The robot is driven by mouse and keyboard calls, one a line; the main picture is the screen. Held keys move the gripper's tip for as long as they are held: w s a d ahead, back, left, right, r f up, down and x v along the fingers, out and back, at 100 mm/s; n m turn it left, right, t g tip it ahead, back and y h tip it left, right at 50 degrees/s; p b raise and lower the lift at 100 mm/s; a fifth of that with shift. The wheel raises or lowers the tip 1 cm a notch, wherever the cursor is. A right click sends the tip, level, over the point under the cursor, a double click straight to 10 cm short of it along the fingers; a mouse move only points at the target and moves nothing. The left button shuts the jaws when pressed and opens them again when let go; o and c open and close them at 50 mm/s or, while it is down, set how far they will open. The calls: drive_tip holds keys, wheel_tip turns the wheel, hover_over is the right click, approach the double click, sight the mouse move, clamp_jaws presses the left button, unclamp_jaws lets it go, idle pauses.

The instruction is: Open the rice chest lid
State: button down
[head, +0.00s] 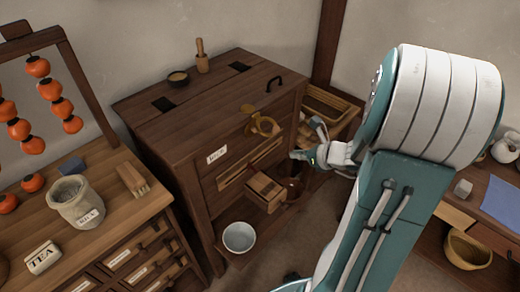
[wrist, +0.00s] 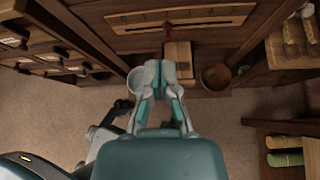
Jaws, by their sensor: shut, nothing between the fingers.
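The rice chest (head: 150,130) is a dark wooden chest with a white label on its front, in the middle of the head view. Its lid (head: 225,98) lies flat and shut, with two black hinge plates toward the back and a black handle (head: 275,82) near the front right. My gripper (head: 296,155) is shut and empty, in front of the chest's right side and lower than the lid. In the wrist view my gripper (wrist: 168,72) points at the lower chest front (wrist: 130,36); the lid and handle are out of that view.
Counters flank both sides.

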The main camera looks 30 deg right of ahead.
drive_tip(key=d+x, duration=0.1)
drive_tip(key=x, duration=0.9)
drive_tip(key=shift+w+d+r+m, duration=0.15)
drive_tip(key=shift+w+r, duration=0.1)
drive_tip(key=shift+r, duration=0.65)
drive_tip(key=shift+w+r+m, duration=0.15)
drive_tip(key=shift+w+r, duration=0.1)
drive_tip(key=shift+r, duration=0.65)
